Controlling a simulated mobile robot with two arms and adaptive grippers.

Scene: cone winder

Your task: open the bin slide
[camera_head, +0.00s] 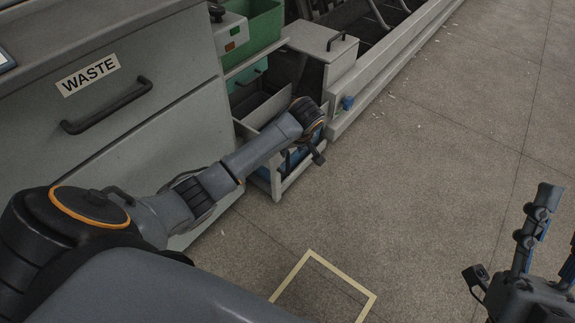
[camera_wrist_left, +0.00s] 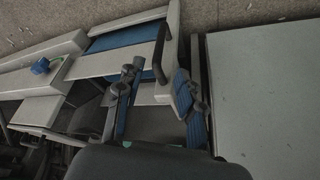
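The bin slide (camera_head: 277,183) is a low pale grey frame with a blue part in it, beside the waste cabinet. In the left wrist view its pale front bar (camera_wrist_left: 118,62) crosses between blue surfaces, and a black handle (camera_wrist_left: 161,52) stands on it. My left gripper (camera_head: 306,158) is over the slide's front. In the left wrist view its two fingers (camera_wrist_left: 158,92) are spread, with the handle beyond and between them; I see no grip on it. My right gripper (camera_head: 557,230) is at the right edge, fingers apart and empty, partly cut off.
A grey cabinet marked WASTE (camera_head: 150,130) with a black handle stands at the left. A green bin (camera_head: 262,25) and a grey box with a black handle (camera_head: 318,42) are behind the slide.

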